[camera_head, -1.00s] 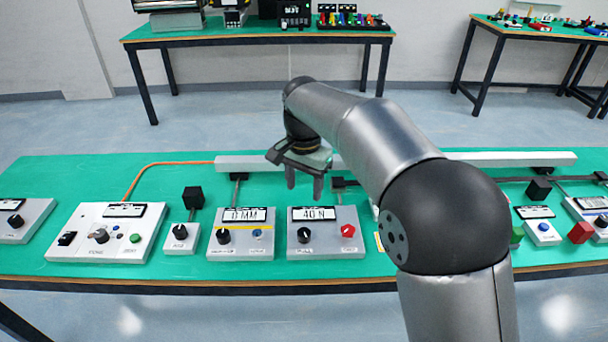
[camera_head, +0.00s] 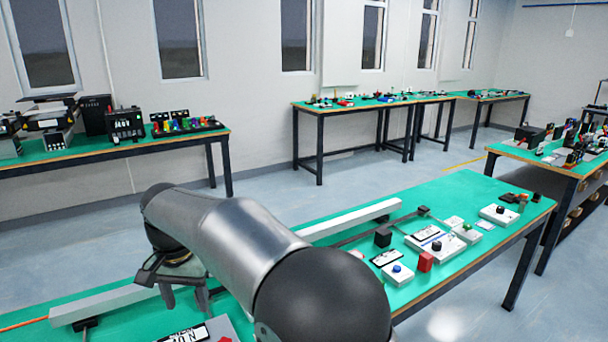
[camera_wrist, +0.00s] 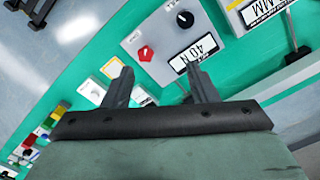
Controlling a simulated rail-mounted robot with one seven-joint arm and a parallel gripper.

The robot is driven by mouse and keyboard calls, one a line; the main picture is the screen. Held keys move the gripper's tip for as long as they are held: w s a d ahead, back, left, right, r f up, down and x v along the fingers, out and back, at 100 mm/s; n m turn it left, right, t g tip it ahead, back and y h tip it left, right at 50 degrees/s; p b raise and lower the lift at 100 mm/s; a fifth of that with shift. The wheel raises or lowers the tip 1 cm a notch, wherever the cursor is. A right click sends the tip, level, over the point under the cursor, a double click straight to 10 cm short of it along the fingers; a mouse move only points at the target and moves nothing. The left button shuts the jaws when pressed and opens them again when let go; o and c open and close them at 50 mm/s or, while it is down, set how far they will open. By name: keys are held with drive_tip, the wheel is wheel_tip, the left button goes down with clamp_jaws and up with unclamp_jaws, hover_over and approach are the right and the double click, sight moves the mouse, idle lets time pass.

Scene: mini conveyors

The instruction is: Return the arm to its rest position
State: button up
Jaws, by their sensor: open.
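My gripper (camera_head: 188,296) hangs at the end of my bent arm, over the left part of the near green table in the head view. In the wrist view my gripper (camera_wrist: 160,85) shows two dark fingers spread apart with nothing between them. Beyond the fingers is a grey control box (camera_wrist: 165,48) with a red knob, a black knob and a display reading "40 N". The fingers appear apart from the box. In the head view this box (camera_head: 215,331) is cut off at the bottom edge.
The near green table (camera_head: 455,197) holds a long pale rail (camera_head: 350,220), a black cube (camera_head: 383,237), a red block (camera_head: 425,261) and several white control boxes. Other tables with equipment stand along the wall (camera_head: 250,110). Open floor (camera_head: 275,185) lies between.

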drive_tip(key=s+d+r+p, duration=0.1)
drive_tip(key=s+d, duration=0.1)
drive_tip(key=d, duration=1.1)
drive_tip(key=s+d+r+p, duration=0.1)
drive_tip(key=d+r, duration=0.1)
drive_tip(key=d, duration=1.1)
drive_tip(key=s+d+f+p, duration=0.1)
drive_tip(key=s+d+f, duration=0.1)
drive_tip(key=s+d, duration=0.5)
drive_tip(key=s+d+f+p, duration=0.1)
drive_tip(key=s+d+f, duration=0.2)
drive_tip(key=s+d, duration=0.4)
drive_tip(key=shift+s+d+f, duration=0.2)
drive_tip(key=shift+s+f, duration=0.05)
